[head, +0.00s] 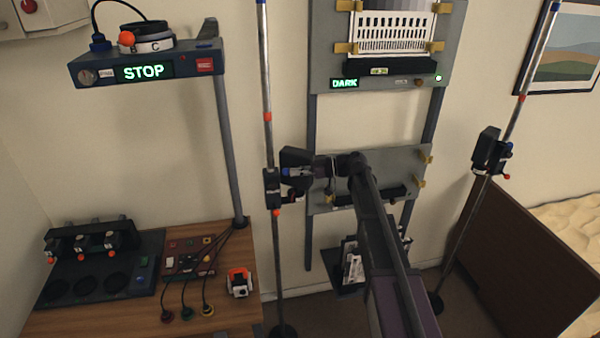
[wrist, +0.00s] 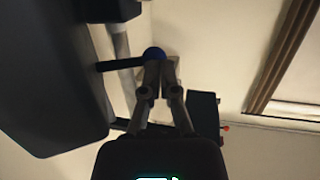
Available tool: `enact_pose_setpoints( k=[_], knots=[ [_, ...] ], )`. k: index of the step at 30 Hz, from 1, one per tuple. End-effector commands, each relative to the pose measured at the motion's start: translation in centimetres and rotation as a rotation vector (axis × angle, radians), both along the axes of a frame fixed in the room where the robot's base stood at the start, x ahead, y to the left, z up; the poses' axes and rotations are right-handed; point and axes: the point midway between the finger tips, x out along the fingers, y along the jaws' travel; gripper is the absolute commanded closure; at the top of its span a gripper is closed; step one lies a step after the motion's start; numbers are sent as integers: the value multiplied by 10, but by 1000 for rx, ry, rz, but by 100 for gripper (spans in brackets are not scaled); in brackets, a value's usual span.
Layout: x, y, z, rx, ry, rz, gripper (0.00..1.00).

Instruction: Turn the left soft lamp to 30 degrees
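The left soft lamp (head: 271,188) is a dark unit clamped on the left upright pole, with an orange-red mark just below it. In the wrist view a dark, rounded panel fills the left side, and a black rod (wrist: 120,64) runs from it to a blue ball knob (wrist: 153,53). My gripper (head: 291,172) is right at the lamp, on its right side. In the wrist view its two fingers (wrist: 161,66) are close together, with their tips at the blue knob. Whether they pinch the knob or only touch it is unclear. The lamp's angle cannot be read.
A second lamp (head: 487,150) hangs on the right pole (head: 462,235). Behind my arm is a grey wall panel (head: 415,158) with yellow clips; above it a board reads DARK (head: 344,84). A STOP display (head: 144,72) and wooden bench (head: 230,315) are at left.

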Motion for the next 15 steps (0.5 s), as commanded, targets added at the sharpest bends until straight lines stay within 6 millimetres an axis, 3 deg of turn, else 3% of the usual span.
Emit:
enact_pose_setpoints(
  k=[15],
  knots=[
    [-1, -9, 2, 0, 0, -2, 100]
  ],
)
